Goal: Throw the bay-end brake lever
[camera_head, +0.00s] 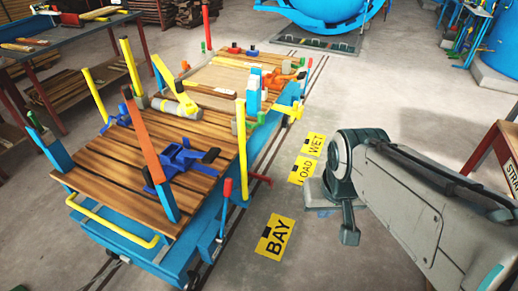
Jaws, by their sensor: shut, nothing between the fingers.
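A lever with a red grip (228,187) stands close to upright on the near right side of the blue cart (122,239), beside the yellow BAY floor sign (275,238). I take it for the bay-end brake lever. Its blue lower shaft runs down along the cart's side. My gripper (348,237) is at the end of my grey arm, right of the cart and the BAY sign. It points down, is shut and empty, and is well apart from the lever.
The cart has a slatted wooden deck with yellow, orange and blue posts and several clamps. Floor signs LOAD (304,171) and WET (314,144) lie beyond BAY. A workbench (68,48) stands at left, a red-legged table (497,150) at right.

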